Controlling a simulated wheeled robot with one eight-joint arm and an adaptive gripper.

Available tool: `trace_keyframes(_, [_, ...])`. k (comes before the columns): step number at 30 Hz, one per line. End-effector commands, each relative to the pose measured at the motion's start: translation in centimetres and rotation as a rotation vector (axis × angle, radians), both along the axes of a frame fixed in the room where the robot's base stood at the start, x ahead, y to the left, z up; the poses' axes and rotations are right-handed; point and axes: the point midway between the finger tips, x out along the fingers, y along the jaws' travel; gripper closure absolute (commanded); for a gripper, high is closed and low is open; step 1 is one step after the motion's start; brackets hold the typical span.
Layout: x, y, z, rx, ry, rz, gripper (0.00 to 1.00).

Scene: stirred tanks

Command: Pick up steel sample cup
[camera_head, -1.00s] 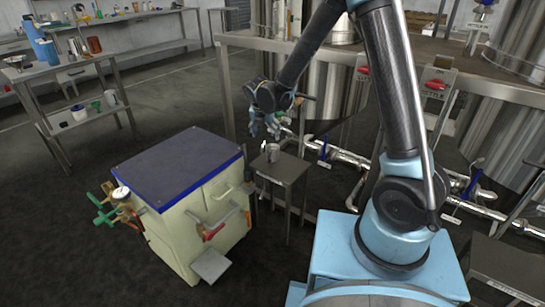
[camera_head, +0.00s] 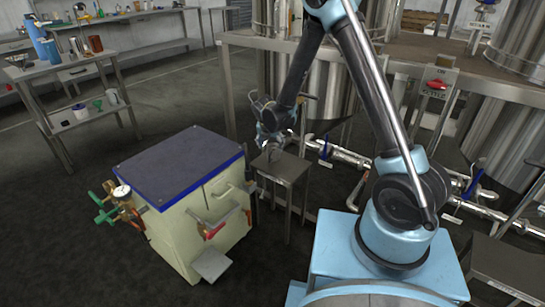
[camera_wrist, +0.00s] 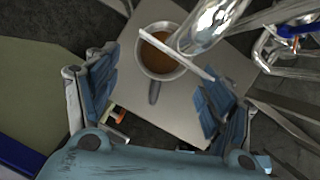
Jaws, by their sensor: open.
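The steel sample cup (camera_wrist: 160,52) stands on a small metal stand (camera_wrist: 192,117) in the wrist view. It has a round rim, brown contents and a handle pointing toward my gripper. My gripper (camera_wrist: 165,88) is open, with one blue-padded finger on each side of the cup's handle side. I see no contact between the fingers and the cup. In the head view my gripper (camera_head: 271,147) is over the small stand (camera_head: 283,167), and it largely hides the cup there.
A cream cabinet with a blue top (camera_head: 180,168) stands left of the stand. Steel pipes with a blue-handled valve (camera_head: 325,150) run behind and right of it. In the wrist view a shiny pipe (camera_wrist: 213,22) passes close to the cup's rim. A side bench (camera_head: 75,70) is at far left.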

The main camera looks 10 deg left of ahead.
Motion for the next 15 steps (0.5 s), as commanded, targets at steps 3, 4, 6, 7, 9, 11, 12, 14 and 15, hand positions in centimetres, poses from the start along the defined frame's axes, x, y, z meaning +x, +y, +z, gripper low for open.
trace_keyframes(3, [0.6, -0.1, -0.9, 0.0, 0.0, -0.001, 0.25])
trace_keyframes(4, [0.8, -0.1, -1.2, 0.001, 0.0, -0.002, 0.25])
trace_keyframes(6, [1.2, -0.2, -2.0, 0.0, 0.0, -0.001, 0.25])
trace_keyframes(7, [1.5, -0.2, -2.3, 0.0, 0.0, -0.001, 0.25])
trace_keyframes(9, [1.8, -0.2, -3.0, 0.0, -0.001, 0.0, 0.25])
trace_keyframes(11, [2.0, -0.2, -3.5, 0.0, -0.001, 0.0, 0.25])
trace_keyframes(12, [2.1, -0.3, -3.8, 0.0, -0.001, 0.0, 0.25])
trace_keyframes(14, [2.2, -0.3, -4.1, 0.0, -0.001, 0.0, 0.25])
trace_keyframes(15, [2.3, -0.3, -4.3, 0.0, -0.001, 0.0, 0.25])
